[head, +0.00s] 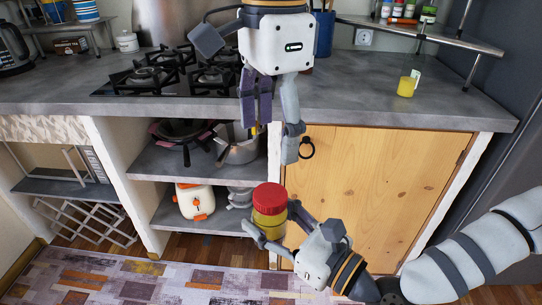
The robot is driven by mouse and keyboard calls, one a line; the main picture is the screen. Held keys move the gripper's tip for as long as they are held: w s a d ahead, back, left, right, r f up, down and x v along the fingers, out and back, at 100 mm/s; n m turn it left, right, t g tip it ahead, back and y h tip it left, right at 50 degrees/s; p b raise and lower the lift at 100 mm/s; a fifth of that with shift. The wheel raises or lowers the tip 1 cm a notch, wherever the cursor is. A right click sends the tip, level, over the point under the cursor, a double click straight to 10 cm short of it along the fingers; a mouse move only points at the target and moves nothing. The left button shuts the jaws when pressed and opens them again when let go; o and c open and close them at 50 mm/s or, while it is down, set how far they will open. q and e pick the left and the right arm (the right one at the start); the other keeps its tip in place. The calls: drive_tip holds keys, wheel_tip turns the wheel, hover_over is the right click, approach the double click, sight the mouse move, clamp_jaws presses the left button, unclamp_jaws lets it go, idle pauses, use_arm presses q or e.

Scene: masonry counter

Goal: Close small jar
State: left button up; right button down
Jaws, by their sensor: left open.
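The small jar (269,224) has a yellowish body and a red lid (269,197) sitting on its top. It stands upright in the air in front of the lower cabinet. My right gripper (272,222) comes in from the lower right, with its fingers on either side of the jar's body, and holds it. My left gripper (271,138) hangs from the top, pointing down, above the jar and apart from the lid. It is open, with nothing seen between its fingers. Whether the lid is fully seated cannot be told.
A grey counter (330,105) with a gas stove (180,75) lies behind the grippers. A yellow cup (406,87) stands on its right part. Below are open shelves with pans and a white toaster-like appliance (196,201), and a wooden cabinet door (385,185). A patterned rug (110,280) covers the floor.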

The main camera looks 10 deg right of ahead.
use_arm(q)
drive_tip(key=shift+r, duration=0.6)
drive_tip(key=w+a+f+n+g+h, duration=0.1)
drive_tip(key=w+a+f+n+h, duration=0.15)
drive_tip(key=f+n, duration=0.5)
drive_tip(key=w+a+f+n+g+h, duration=0.1)
drive_tip(key=w+a+f+n+h, duration=0.2)
drive_tip(key=f+n, duration=0.45)
drive_tip(key=s+a+f+n+y, duration=0.1)
drive_tip(key=s+a+f, duration=0.15)
drive_tip(key=f, duration=0.55)
drive_tip(key=s+a+f+n+y, duration=0.15)
drive_tip(key=s+f, duration=0.25)
drive_tip(key=f, duration=0.5)
drive_tip(key=s+a+f, duration=0.6)
drive_tip(key=s+f, duration=0.3)
drive_tip(key=s+a+m+y, duration=0.1)
drive_tip(key=s+a, duration=0.5)
drive_tip(key=s, duration=0.3)
drive_tip(key=s+a+f+m+y, duration=0.1)
drive_tip(key=s+a, duration=0.5)
drive_tip(key=s, duration=0.3)
drive_tip(key=shift+m+y, duration=0.35)
drive_tip(key=shift+y, duration=0.05)
